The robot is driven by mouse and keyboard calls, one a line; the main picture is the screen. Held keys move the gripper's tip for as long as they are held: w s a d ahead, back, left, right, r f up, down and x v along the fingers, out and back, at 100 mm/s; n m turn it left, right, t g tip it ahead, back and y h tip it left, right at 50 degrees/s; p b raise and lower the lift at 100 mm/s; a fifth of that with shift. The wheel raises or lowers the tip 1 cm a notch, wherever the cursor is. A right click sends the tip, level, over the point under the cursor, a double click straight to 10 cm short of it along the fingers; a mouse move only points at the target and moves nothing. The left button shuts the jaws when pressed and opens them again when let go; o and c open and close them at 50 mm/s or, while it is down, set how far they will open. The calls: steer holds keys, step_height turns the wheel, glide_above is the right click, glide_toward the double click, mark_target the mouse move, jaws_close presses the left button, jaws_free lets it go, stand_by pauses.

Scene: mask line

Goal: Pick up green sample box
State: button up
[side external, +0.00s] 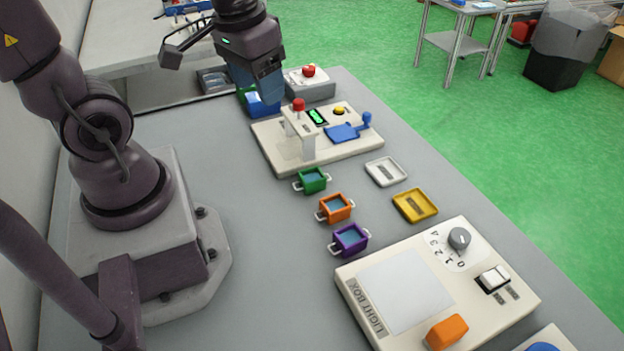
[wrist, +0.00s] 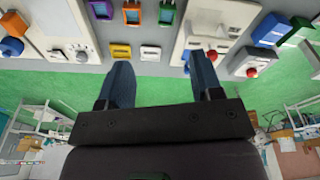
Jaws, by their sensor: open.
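The green sample box (side external: 312,180) is a small open box with white side handles and a blue inside. It sits on the grey table at the head of a row of similar boxes, and also shows at the top edge of the wrist view (wrist: 166,13). My gripper (side external: 262,92) is above the far end of the table, well behind the green box. In the wrist view my gripper (wrist: 162,75) has its two blue fingers wide apart with nothing between them.
An orange box (side external: 335,208) and a purple box (side external: 349,239) stand nearer in the row. A white tray (side external: 386,171) and yellow tray (side external: 415,205) lie to the right. A press machine (side external: 270,142) stands behind, and the light box (side external: 490,311) in front.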

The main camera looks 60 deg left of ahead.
step_height(320, 180, down, 10)
steer(key=w+a+n+g+h, duration=0.1)
steer(key=w+n+h, duration=0.1)
steer(key=n, duration=0.6)
steer(key=n+t, duration=0.2)
steer(key=n, duration=1.3)
glide_toward(313, 174)
steer(key=s+d+f, duration=0.3)
steer(key=shift+s+d, duration=0.25)
steer(key=shift+d, duration=0.05)
steer(key=w+n, duration=0.1)
steer(key=n, duration=0.1)
steer(key=a+n+t, duration=0.1)
steer(key=n, duration=0.2)
steer(key=w+n+y, duration=0.1)
steer(key=n, duration=0.1)
steer(key=shift+w+a+f, duration=0.1)
steer(key=shift+w+a, duration=0.25)
steer(key=shift+w+a+n+t+y, duration=0.15)
steer(key=shift+n+t, duration=0.05)
steer(key=shift+n, duration=0.35)
steer(key=shift+w+a+n+t+y, duration=0.1)
steer(key=shift+n+t+y, duration=0.1)
steer(key=shift+n, duration=0.35)
steer(key=shift+x, duration=3.7)
steer(key=shift+c, duration=0.2)
steer(key=c, duration=0.6)
